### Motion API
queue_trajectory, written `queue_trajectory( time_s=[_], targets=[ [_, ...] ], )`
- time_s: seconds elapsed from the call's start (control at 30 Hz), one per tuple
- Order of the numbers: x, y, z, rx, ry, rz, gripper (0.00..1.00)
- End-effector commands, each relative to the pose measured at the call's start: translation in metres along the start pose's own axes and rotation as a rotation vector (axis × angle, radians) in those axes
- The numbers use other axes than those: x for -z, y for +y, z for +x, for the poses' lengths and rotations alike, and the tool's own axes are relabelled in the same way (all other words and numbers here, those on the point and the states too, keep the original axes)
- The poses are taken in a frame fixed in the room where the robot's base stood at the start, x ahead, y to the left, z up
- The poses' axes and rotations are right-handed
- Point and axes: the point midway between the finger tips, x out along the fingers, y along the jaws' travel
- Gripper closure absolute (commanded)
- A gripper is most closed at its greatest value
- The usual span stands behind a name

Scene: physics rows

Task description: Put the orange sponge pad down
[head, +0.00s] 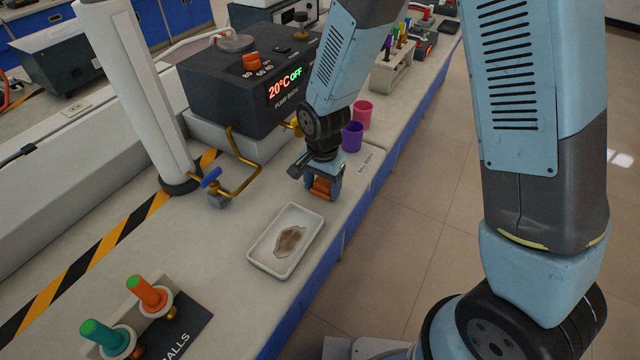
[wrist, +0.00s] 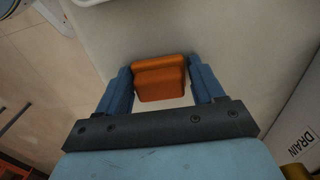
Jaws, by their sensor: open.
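The orange sponge pad (wrist: 160,78) is between the two blue fingers of my gripper (wrist: 160,84) in the wrist view. It stands on or just above the light bench top; I cannot tell which. The fingers are open, with a narrow gap showing at the pad's sides. In the head view the pad (head: 321,187) shows below my gripper (head: 320,192), near the bench's front edge. Part of the pad is hidden by the gripper.
A white tray (head: 258,262) with a brown stain lies nearer on the bench. A purple cup (head: 352,137) and a pink cup (head: 363,114) stand behind my gripper. A brass pipe with a blue valve (head: 211,178) is to the left. The bench's front edge is close on the right.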

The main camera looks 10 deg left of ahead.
Motion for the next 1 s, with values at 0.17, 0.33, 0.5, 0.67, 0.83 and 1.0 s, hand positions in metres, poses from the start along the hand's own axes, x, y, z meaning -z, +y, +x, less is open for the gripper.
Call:
queue_trajectory(
  time_s=[0.17, 0.33, 0.5, 0.67, 0.83, 1.0],
  targets=[
    [0.0, 0.004, -0.026, -0.007, -0.002, 0.002, 0.14],
    [0.0, 0.002, -0.056, -0.005, -0.001, 0.001, 0.14],
    [0.0, 0.001, -0.085, -0.004, -0.001, 0.002, 0.14],
    [0.0, 0.001, -0.106, -0.004, -0.001, 0.002, 0.14],
    [0.0, 0.001, -0.118, -0.005, -0.002, 0.001, 0.14],
    [0.0, 0.001, -0.121, -0.006, -0.002, 0.001, 0.14]
  ],
)
